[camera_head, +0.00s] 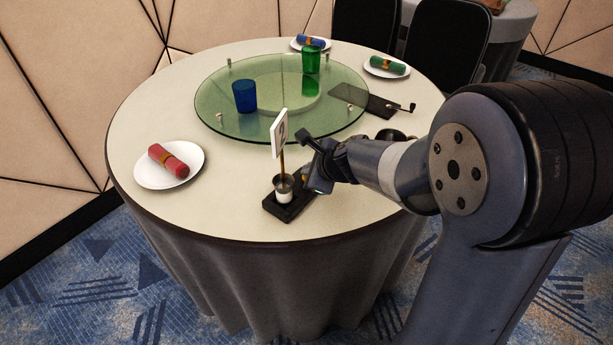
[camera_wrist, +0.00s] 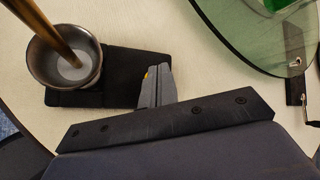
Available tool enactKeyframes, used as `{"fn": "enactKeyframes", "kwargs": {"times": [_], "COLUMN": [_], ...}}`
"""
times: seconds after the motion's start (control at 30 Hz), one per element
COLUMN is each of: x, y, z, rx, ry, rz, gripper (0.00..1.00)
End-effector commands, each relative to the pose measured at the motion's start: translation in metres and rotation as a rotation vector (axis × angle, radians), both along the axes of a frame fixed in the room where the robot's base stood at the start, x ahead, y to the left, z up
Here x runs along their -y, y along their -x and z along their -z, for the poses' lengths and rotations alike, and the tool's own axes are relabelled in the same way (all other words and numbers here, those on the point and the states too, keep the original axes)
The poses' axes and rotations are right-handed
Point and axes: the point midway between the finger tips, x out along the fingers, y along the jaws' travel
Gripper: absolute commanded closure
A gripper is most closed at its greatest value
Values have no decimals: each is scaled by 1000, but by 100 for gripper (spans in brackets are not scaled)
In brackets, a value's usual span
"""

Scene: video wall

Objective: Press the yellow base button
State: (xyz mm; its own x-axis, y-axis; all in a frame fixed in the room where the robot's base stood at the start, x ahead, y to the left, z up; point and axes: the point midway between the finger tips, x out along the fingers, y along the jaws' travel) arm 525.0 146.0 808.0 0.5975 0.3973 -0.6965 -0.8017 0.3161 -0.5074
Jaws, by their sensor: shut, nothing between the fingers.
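A black base (camera_head: 270,207) sits near the front edge of the round table, and it also shows in the wrist view (camera_wrist: 125,62). It bears a small metal cup (camera_head: 284,184) with a wooden stick and a white sign card (camera_head: 279,133). My gripper (camera_head: 308,182) is shut and empty at the right end of the base. In the wrist view my fingertips (camera_wrist: 160,70) are over the base, beside the cup. A sliver of the yellow button (camera_wrist: 146,74) shows at the left of the fingertips, which hide most of it. I cannot tell whether they touch it.
A glass turntable (camera_head: 210,112) bears a blue glass (camera_head: 245,96) and a green glass (camera_head: 311,61). White plates with rolled napkins lie around the table (camera_head: 225,200). A dark board (camera_head: 385,107) lies at the right.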

Motion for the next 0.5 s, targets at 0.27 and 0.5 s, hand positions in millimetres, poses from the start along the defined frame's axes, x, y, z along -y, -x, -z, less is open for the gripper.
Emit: {"fn": "enactKeyframes", "kwargs": {"times": [0.27, 0.5], "x": [0, 0], "y": [0, 0], "z": [3, -2], "rx": [0, 0], "ry": [0, 0], "rz": [0, 0], "gripper": [100, 100]}}
